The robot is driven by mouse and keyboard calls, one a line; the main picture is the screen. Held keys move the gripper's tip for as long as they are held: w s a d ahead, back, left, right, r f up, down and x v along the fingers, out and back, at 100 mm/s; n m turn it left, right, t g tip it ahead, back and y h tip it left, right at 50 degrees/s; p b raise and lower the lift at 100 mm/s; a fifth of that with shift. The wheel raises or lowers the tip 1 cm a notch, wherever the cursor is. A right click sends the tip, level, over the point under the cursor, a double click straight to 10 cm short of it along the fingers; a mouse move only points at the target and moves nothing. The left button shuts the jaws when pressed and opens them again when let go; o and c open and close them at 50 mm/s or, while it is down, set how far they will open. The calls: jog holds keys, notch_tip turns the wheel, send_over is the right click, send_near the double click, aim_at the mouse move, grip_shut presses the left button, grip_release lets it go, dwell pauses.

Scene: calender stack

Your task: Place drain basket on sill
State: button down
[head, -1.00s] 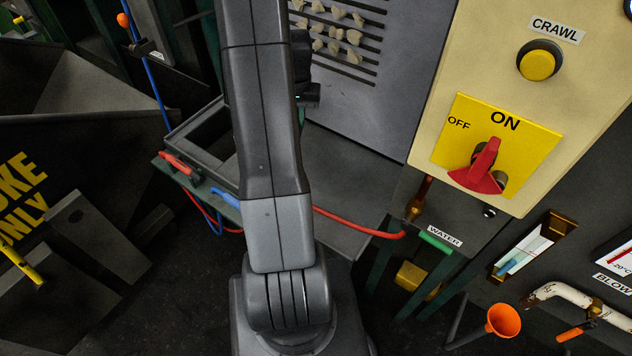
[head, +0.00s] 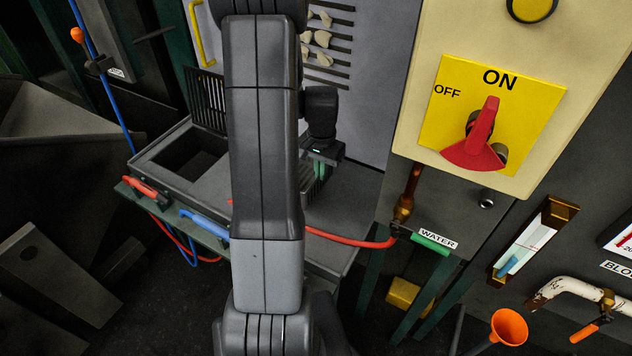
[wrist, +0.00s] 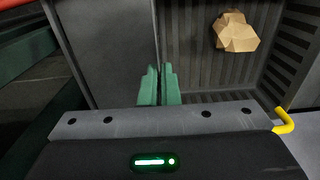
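The drain basket (head: 205,100) is dark and slotted, with a yellow handle (head: 202,38) on its left side in the head view. My arm hides its middle. In the wrist view the basket interior (wrist: 195,65) shows right of the fingers, with ribbed sides and a tan lump (wrist: 236,32) inside. My gripper (head: 320,170) points down at the basket's right side. Its green fingers (wrist: 159,86) are close together, with the basket's thin wall running in between them. I cannot tell whether the basket is resting or lifted. I cannot make out which surface is the sill.
A dark box with a square opening (head: 160,160) lies left of my arm, with red and blue handles at its front. A grey slotted panel (head: 345,80) with pale lumps stands behind. The switch panel (head: 425,130), water pipe and orange funnel (head: 509,327) are at right.

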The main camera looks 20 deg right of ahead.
aim_at(321, 189)
jog(key=shift+f, duration=2.05)
jog(key=shift+f, duration=0.25)
jog(key=c, duration=1.7)
grip_release()
jog(key=shift+r, duration=0.1)
notch_tip(321, 189, up, 12)
jog(key=shift+r, duration=0.15)
